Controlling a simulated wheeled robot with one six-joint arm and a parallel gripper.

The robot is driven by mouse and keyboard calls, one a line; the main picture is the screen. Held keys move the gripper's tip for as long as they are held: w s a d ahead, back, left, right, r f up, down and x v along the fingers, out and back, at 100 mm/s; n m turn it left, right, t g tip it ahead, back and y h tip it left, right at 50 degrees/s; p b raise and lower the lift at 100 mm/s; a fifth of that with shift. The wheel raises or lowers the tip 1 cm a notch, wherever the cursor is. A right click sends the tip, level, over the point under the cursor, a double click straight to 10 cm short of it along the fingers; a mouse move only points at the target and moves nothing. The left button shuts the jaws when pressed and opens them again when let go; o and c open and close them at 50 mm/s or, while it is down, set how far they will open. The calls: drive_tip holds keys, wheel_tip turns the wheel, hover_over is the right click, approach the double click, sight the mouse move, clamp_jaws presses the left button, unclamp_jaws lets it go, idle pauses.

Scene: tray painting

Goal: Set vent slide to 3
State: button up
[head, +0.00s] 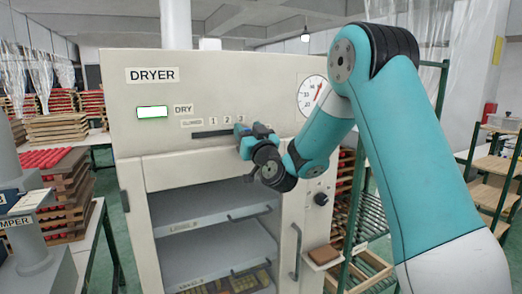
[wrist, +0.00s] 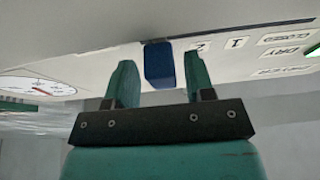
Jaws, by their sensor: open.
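The vent slide is a dark slot (head: 210,133) on the dryer's front panel, with labels CLOSED, 1, 2 and 3 (head: 241,118) above it. In the wrist view, turned upside down, the slide's blue knob (wrist: 159,65) stands between the two teal fingers of my gripper (wrist: 160,72). The fingers are open, with a gap on each side of the knob. The knob is past the 2 label (wrist: 197,47), on the side away from CLOSED (wrist: 277,39). The 3 is hidden in the wrist view. In the head view my gripper (head: 243,138) covers the slot's right end and hides the knob.
The dryer (head: 130,95) has a lit green display (head: 152,112) beside DRY and a round dial (head: 311,95) right of my gripper. Below is an open chamber with shelves (head: 215,210). Stacked trays (head: 70,195) stand at left, and a green rack (head: 375,245) stands at right.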

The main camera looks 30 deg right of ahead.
drive_tip(key=b+v, duration=1.4)
drive_tip(key=v, duration=0.3)
drive_tip(key=shift+b, duration=0.3)
drive_tip(key=s+a+f+n+g+y, duration=0.25)
drive_tip(key=a+f+g+y, duration=0.25)
drive_tip(key=a, duration=0.3)
drive_tip(key=s+a+f+n+g+y, duration=0.1)
drive_tip(key=a+f+n+g+y, duration=0.35)
drive_tip(key=a, duration=0.45)
drive_tip(key=s+a+f+g+h, duration=0.1)
drive_tip(key=s+f+g, duration=0.4)
drive_tip(key=s, duration=0.4)
drive_tip(key=s+a+f+n+g+h, duration=0.1)
drive_tip(key=s+a+f+g, duration=0.1)
drive_tip(key=s+f+g, duration=0.3)
drive_tip(key=s+g, duration=0.3)
drive_tip(key=s, duration=0.1)
drive_tip(key=shift+s+a+f, duration=0.25)
drive_tip(key=shift+s+f, duration=0.05)
